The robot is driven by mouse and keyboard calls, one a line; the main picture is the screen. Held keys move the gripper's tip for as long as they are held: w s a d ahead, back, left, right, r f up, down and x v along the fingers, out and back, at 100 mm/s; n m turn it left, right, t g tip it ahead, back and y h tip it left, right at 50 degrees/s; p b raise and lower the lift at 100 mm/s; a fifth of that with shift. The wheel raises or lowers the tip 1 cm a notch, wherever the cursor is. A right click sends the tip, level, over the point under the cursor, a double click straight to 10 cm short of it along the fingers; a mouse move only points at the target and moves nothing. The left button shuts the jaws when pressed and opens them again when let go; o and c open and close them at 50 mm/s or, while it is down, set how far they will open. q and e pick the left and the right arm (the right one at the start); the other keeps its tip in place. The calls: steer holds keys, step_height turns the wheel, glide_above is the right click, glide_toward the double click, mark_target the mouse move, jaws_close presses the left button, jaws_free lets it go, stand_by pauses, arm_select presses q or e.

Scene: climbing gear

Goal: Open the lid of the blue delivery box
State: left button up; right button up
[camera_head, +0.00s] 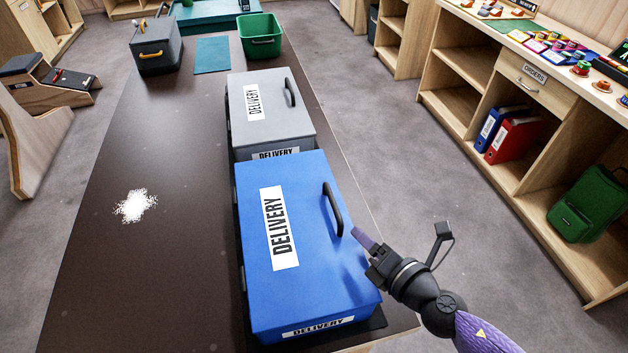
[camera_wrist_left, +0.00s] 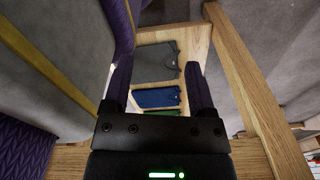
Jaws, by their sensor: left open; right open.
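The blue delivery box (camera_head: 315,240) stands on the dark table, its lid closed, with a white DELIVERY label and a black handle (camera_head: 333,208) along the lid's right side. My right gripper (camera_head: 362,238) is just right of and below the handle, beside the lid's right edge; I cannot tell whether it touches the box. It holds nothing that I can see. My left gripper (camera_wrist_left: 160,85) shows only in the left wrist view, its two fingers apart and nothing between them close up. The blue box cannot be made out in that view.
A grey delivery box (camera_head: 300,122) stands right behind the blue one. A white powdery patch (camera_head: 135,205) lies on the dark table (camera_head: 150,270), which is otherwise clear on the left. A green bin (camera_head: 261,38) and a dark grey box (camera_head: 156,50) stand at the far end.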

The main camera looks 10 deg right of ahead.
mark_target(336, 210)
steer(key=shift+w+a, duration=0.1)
steer(key=shift+w, duration=0.3)
steer(key=x, duration=0.4)
steer(key=shift+a+r, duration=0.1)
steer(key=x, duration=0.4)
steer(key=shift+w+a, duration=0.1)
steer(key=shift+w, duration=0.3)
arm_select(q)
steer(key=shift+s+f, duration=0.2)
steer(key=shift+s, duration=0.2)
arm_select(e)
steer(key=c, duration=0.4)
jaws_close()
arm_select(q)
steer(key=shift+a, duration=0.1)
